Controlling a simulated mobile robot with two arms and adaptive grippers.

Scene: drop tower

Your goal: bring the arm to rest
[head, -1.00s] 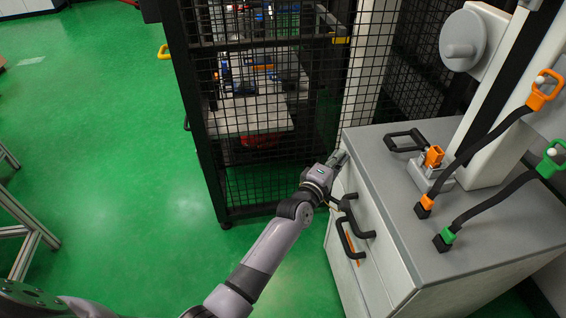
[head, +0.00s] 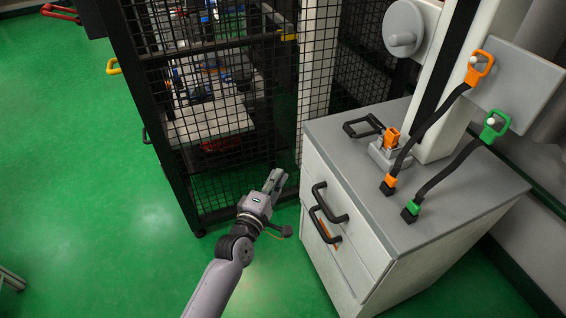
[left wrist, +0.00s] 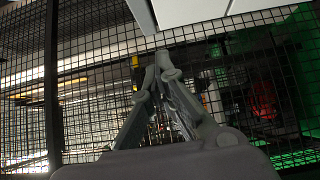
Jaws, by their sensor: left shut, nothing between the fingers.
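My left gripper (head: 274,182) is shut and empty in the head view. It is held in front of the black mesh cage (head: 180,120), to the left of the grey cabinet (head: 350,235), and appears clear of both. The left wrist view shows its fingers (left wrist: 160,62) closed together at the tips, with the mesh behind them and the pale edge of the cabinet (left wrist: 190,12) at the top. My right gripper is not in view.
The cabinet has black drawer handles (head: 328,203) facing my arm. Open green floor (head: 90,190) lies to the left.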

